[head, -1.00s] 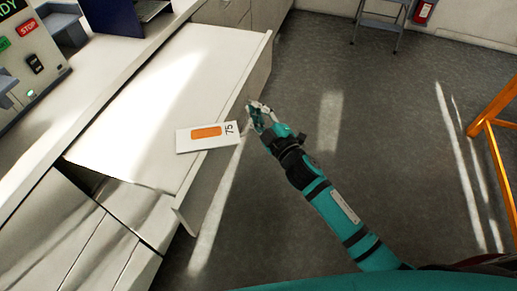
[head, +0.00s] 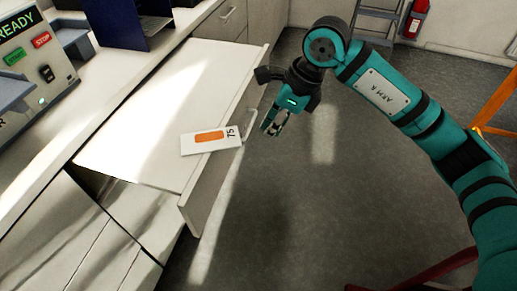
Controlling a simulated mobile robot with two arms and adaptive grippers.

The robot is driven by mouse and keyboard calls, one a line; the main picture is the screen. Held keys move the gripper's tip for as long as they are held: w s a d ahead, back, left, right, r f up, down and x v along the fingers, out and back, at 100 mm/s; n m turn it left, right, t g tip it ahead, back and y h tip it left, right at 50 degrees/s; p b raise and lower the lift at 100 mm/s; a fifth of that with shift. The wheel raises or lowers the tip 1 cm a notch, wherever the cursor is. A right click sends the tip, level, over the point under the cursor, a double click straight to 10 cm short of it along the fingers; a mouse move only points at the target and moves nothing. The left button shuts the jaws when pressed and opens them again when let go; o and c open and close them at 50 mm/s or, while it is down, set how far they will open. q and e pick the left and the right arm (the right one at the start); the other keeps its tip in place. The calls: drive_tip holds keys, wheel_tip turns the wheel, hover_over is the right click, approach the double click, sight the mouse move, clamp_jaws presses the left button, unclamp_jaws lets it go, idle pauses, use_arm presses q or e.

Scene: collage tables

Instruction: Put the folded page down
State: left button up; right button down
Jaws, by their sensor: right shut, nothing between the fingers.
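I cannot make out a folded page in this view. My right gripper (head: 273,129) is shut and empty, with its fingers pointing down, just to the right of the drawer front and its handle (head: 250,126). A white card (head: 190,147) with an orange bar and the number 75 shows at the front edge of a pulled-out drawer (head: 135,140). I cannot tell whether the card lies there or is fixed to it. My left gripper is not in view.
A control box (head: 38,60) with READY and STOP labels and a dark blue stand (head: 125,25) are on the counter at the left. A grey step stool (head: 377,18) and a red extinguisher (head: 416,20) stand at the back.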

drive_tip(key=w+a+f+p, duration=0.1)
drive_tip(key=a+f+p, duration=0.1)
drive_tip(key=f, duration=0.2)
drive_tip(key=w+a+f+h+p, duration=0.1)
drive_tip(key=a+f+p, duration=0.1)
drive_tip(key=f, duration=0.3)
drive_tip(key=shift+w+a, duration=0.35)
drive_tip(key=shift+f, duration=0.15)
